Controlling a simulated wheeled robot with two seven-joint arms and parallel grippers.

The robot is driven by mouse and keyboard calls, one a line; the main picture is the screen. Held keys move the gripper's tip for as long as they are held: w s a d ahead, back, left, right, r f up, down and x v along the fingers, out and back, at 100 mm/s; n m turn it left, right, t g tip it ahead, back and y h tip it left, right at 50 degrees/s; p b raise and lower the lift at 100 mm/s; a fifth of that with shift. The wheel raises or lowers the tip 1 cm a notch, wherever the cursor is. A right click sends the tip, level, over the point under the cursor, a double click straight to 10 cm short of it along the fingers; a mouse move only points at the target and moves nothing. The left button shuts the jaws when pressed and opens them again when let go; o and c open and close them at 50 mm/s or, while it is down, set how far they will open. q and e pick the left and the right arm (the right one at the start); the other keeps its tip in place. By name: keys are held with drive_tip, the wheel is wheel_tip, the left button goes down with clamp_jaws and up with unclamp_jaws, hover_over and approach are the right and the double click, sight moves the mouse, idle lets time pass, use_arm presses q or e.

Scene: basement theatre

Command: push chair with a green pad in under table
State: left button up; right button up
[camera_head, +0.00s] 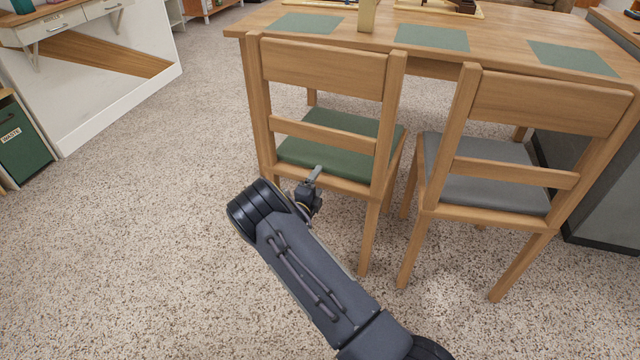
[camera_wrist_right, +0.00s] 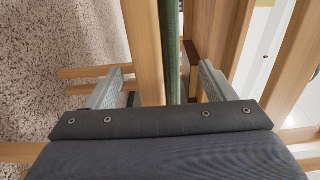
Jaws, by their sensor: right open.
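The wooden chair with a green pad (camera_head: 322,70) stands upright at the near side of the wooden table (camera_head: 498,45), its backrest toward me. Its green pad (camera_head: 345,143) shows through the gap in the backrest. My right gripper (camera_head: 314,176) is at the rear of this chair, just below the lower back rail by the seat's rear edge. In the right wrist view, its two fingers (camera_wrist_right: 160,72) are apart, with a wooden chair bar (camera_wrist_right: 143,45) and a narrow green edge between them in the picture. I cannot tell whether they touch. My left gripper is out of view.
A second wooden chair with a grey pad (camera_head: 480,180) stands close on the right. Green placemats (camera_head: 432,38) lie on the table. A dark grey block (camera_head: 600,190) is at the right. A green waste bin (camera_head: 22,142) is at far left. The speckled floor (camera_head: 170,200) is clear at left.

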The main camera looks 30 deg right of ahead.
drive_tip(key=b+x, duration=0.1)
drive_tip(key=x, duration=0.3)
clamp_jaws()
idle(0.5)
